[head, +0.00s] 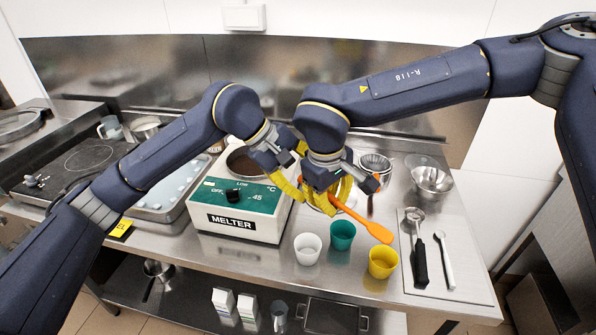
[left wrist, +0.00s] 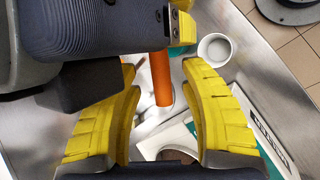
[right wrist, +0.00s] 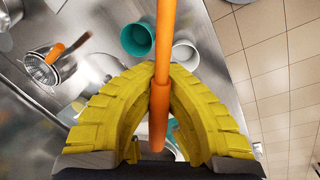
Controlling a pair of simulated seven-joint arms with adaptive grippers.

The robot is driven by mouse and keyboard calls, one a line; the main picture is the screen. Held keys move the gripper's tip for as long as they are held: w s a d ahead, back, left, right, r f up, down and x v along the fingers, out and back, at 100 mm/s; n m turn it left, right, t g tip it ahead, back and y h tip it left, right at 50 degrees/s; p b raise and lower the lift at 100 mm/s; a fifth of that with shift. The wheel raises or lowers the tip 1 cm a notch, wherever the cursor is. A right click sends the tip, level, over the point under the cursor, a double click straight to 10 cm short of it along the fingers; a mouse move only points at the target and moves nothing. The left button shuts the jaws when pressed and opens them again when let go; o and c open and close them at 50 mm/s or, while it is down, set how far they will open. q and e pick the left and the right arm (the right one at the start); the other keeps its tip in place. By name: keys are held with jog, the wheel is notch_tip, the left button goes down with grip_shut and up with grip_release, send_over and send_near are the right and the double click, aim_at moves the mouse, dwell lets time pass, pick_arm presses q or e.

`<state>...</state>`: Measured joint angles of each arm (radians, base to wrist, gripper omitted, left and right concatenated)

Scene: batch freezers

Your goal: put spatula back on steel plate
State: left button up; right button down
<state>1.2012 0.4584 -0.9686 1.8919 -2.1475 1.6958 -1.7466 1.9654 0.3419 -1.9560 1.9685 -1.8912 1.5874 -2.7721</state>
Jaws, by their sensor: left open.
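An orange spatula (head: 372,230) is held by my right gripper (head: 335,197) above the steel counter, its broad end pointing down to the right. In the right wrist view the yellow fingers are closed around its orange handle (right wrist: 162,95). My left gripper (head: 292,172) is open beside my right gripper, near the melter. In the left wrist view the orange handle (left wrist: 161,78) shows in the gap between the open fingers; I cannot tell whether it is between them in depth. A flat steel plate (head: 465,277) at the counter's right holds a black-handled scoop (head: 419,258) and a pale spoon (head: 444,258).
White (head: 307,248), teal (head: 342,235) and yellow (head: 383,262) cups stand in front of my grippers. The melter (head: 236,208) stands to their left. Metal bowls (head: 431,180) stand at the back right. The plate's right side is bare.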

pick_arm(q)
jog(key=shift+d+f, duration=0.35)
jog(key=shift+f, duration=0.15)
grip_shut()
pick_arm(e)
jog(key=c, duration=2.2)
grip_release()
jog(key=c, duration=1.5)
grip_release()
